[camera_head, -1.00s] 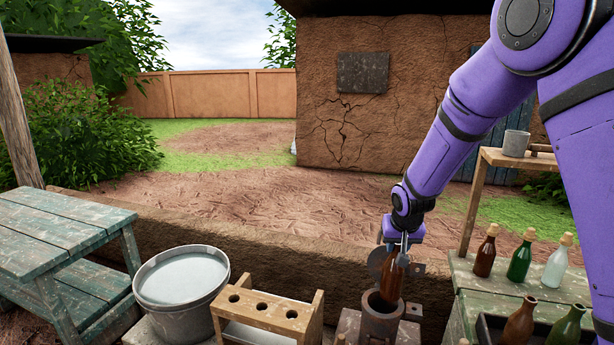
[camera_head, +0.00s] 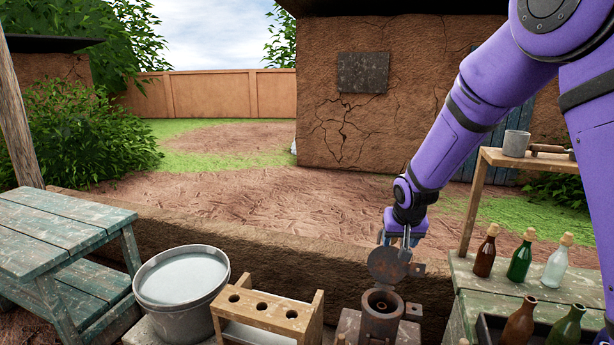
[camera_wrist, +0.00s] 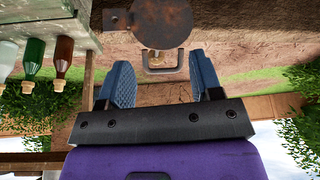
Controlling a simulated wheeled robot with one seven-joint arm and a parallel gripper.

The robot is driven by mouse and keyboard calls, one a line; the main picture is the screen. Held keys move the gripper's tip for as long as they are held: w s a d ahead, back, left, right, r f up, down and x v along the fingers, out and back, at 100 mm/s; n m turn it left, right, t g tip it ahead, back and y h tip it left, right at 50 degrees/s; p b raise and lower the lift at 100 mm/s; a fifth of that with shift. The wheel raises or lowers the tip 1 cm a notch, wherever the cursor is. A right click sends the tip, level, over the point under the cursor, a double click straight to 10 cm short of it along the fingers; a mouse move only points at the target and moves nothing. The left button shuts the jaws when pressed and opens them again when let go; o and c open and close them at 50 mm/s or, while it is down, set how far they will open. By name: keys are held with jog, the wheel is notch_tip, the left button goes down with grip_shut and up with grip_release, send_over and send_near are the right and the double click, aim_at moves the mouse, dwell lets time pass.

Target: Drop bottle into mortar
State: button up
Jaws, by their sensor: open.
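The mortar (camera_head: 381,325) is a dark rusty metal cylinder standing low in the middle right of the head view. The brown bottle (camera_head: 380,306) is down inside it; only what looks like its rim shows in the opening, and the rest is hidden. A round rusty lid (camera_head: 385,265) stands raised behind the opening; it also shows at the top of the wrist view (camera_wrist: 160,22). My gripper (camera_head: 397,241) is above and behind the mortar, partly hidden by the lid. In the wrist view its blue fingers (camera_wrist: 162,83) are apart with nothing held between them.
A wooden rack (camera_head: 268,312) with holes and a grey bucket (camera_head: 183,290) stand left of the mortar. Corked bottles (camera_head: 519,257) stand on a green table at right, with open bottles (camera_head: 519,322) in a dark tray in front. A low mud wall (camera_head: 290,235) runs behind.

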jog(key=v, duration=0.8)
jog(key=s+d+r, duration=0.3)
jog(key=s+r, duration=0.3)
jog(key=s, duration=0.2)
jog(key=s+d+r, duration=0.3)
jog(key=s+r, duration=0.4)
jog(key=s, duration=0.1)
jog(key=s+d+r+n, duration=0.1)
jog(key=s, duration=1.6)
jog(key=shift+r+t, duration=0.3)
jog(key=shift+s+d, duration=0.1)
jog(key=shift+d, duration=0.05)
jog(key=shift+c, duration=0.3)
